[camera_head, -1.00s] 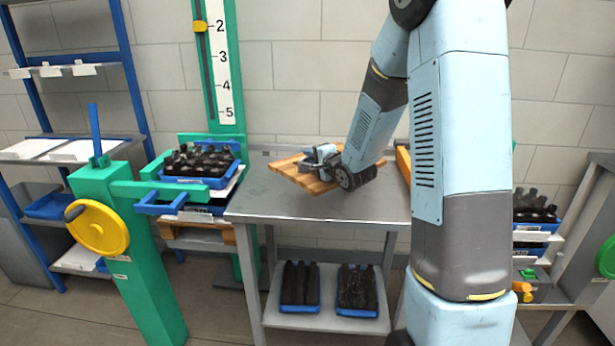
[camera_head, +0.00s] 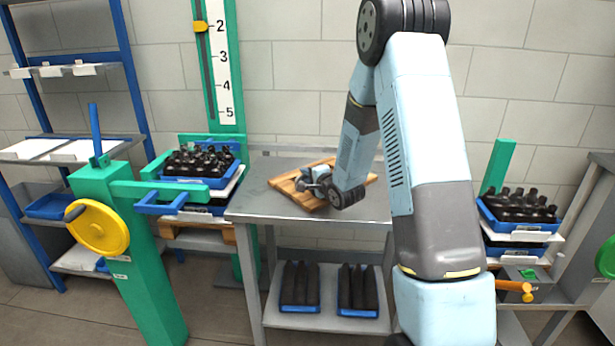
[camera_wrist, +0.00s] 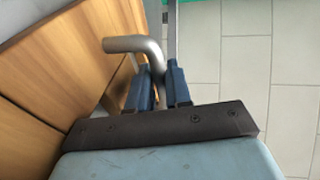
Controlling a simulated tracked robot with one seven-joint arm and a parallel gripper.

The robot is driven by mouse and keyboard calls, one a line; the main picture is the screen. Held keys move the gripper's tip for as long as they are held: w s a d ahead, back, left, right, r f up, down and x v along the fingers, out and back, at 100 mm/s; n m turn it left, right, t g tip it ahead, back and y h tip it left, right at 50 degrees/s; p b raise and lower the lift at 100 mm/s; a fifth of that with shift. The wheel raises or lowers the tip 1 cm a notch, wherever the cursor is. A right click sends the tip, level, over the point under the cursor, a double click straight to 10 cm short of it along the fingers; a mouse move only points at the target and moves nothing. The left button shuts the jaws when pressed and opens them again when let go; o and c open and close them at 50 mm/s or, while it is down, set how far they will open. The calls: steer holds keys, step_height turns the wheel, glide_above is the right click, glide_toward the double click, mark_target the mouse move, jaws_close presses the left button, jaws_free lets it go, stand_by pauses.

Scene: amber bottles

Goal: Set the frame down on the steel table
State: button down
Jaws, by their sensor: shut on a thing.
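The frame (camera_head: 286,186) is a flat wooden slatted piece over the middle of the steel table (camera_head: 262,205). It looks level and very low, at or close to the tabletop; I cannot tell whether it fully touches. My gripper (camera_head: 312,180) is at its near side, and my arm hides part of it. In the wrist view the frame's wood (camera_wrist: 60,70) fills the left side. A bent grey metal handle (camera_wrist: 135,43) comes off it and runs down between the blue fingers of my gripper (camera_wrist: 160,88), which are shut on it.
A green lift with a blue crate of dark bottles (camera_head: 200,165) stands left of the table. More bottles stand in a crate (camera_head: 515,208) at the right. Bottle trays (camera_head: 300,308) lie on the table's lower shelf. The tabletop's left part is bare.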

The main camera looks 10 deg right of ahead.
steer(key=c, duration=1)
jaws_free()
steer(key=shift+c, duration=0.2)
steer(key=v, duration=1.2)
steer(key=s+d+r+n+g+h, duration=0.35)
steer(key=s+r+n+h, duration=0.3)
steer(key=s+r, duration=0.55)
steer(key=s+a+r+n+g+y, duration=0.1)
steer(key=s+a+r+n+g, duration=0.1)
steer(key=s, duration=0.8)
steer(key=s+a+r+n+g, duration=0.2)
steer(key=s+r+n+g, duration=0.2)
steer(key=s, duration=0.7)
steer(key=shift+r+n+y, duration=0.35)
steer(key=shift+r+n, duration=0.3)
steer(key=shift+s, duration=0.1)
